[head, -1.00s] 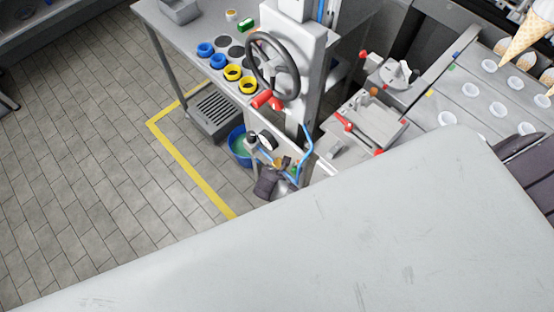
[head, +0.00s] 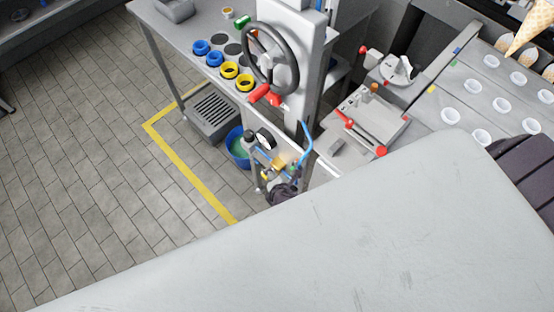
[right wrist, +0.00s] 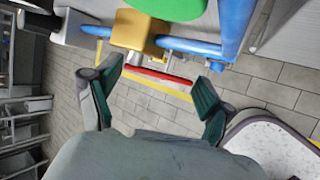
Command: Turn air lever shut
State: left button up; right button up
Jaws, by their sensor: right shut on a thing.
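The air lever is a red bar (right wrist: 160,76) under a yellow valve block (right wrist: 138,32) on a blue air pipe (right wrist: 192,46) in the right wrist view. My right gripper (right wrist: 162,82) has its two green-padded fingers at the two ends of the red lever and is shut on it. In the head view my right gripper (head: 281,191) is a small dark shape beside the air fittings, below the round gauge (head: 265,139). The lever cannot be made out there. My left gripper is not in view.
A grey machine column with a black handwheel (head: 271,60) and red handle (head: 265,95) stands above the fittings. A blue bucket (head: 237,148) is on the floor to the left. A bench (head: 178,32) holds blue and yellow rings. The tiled floor at left is clear.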

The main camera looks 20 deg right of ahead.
jog(key=o, duration=1)
jog(key=shift+o, duration=0.2)
jog(key=v, duration=1.2)
